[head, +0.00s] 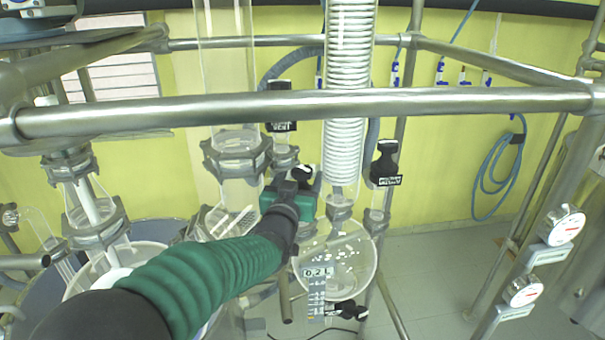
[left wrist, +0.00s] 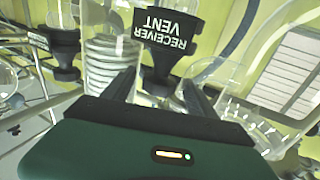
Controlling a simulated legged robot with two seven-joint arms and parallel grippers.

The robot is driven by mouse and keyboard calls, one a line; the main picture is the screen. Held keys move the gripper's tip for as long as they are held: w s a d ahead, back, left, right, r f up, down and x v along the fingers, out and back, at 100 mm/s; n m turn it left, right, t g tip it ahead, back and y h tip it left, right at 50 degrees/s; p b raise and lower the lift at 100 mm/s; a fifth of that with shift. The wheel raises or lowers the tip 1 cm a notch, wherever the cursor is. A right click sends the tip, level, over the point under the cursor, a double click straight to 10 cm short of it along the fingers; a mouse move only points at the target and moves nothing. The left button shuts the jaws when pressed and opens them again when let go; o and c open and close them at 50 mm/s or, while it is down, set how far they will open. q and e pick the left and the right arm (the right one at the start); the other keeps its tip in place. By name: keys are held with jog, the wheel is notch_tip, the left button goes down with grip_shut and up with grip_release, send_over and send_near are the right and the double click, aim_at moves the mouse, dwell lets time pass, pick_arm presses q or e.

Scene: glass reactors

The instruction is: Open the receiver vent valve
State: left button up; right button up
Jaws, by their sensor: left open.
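The receiver vent valve (left wrist: 168,32) is black, with a white-lettered label that reads upside down in the left wrist view. In the head view, a black valve with a label plate (head: 281,127), partly behind the front rail, appears to be the same one. My left gripper (head: 298,180) reaches in from the lower left and is below that valve in the picture. In the left wrist view my left gripper (left wrist: 162,95) is open, its two dark fingers on either side of the valve's lower part. I cannot tell whether they touch it. My right gripper is not in view.
A metal rail (head: 300,104) crosses in front. A coiled glass condenser (head: 348,90) stands right of the valve, with another black labelled valve (head: 387,165) beyond it. A round glass vessel (head: 340,262) hangs below. Gauges (head: 563,226) are at right.

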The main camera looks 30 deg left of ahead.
pick_arm(q)
jog(key=shift+a, duration=0.15)
jog(key=shift+c, duration=0.5)
jog(key=shift+w+a+f, duration=0.1)
jog(key=shift+a+f, duration=0.05)
jog(key=c, duration=0.5)
jog(key=shift+w+d, duration=0.1)
jog(key=shift+d, duration=0.25)
jog(key=c, duration=0.8)
jog(key=shift+o, duration=0.2)
jog(key=shift+a+y+b, duration=0.1)
jog(key=shift+y+b, duration=0.2)
jog(key=shift+b, duration=0.05)
jog(key=shift+n+y, duration=0.4)
jog(key=shift+w+d+n+g+y, duration=0.1)
jog(key=shift+d+n+g+y, duration=0.1)
jog(key=shift+n+g+y, duration=0.15)
jog(key=n+g+y+p, duration=0.2)
jog(key=y, duration=0.1)
jog(key=shift+w+d+r+p, duration=0.1)
jog(key=shift+d+r+p, duration=0.05)
jog(key=shift+r+p, duration=0.2)
jog(key=shift+f+n+g+y, duration=0.25)
jog(key=shift+n+g+y, duration=0.2)
jog(key=shift+n+y, duration=0.1)
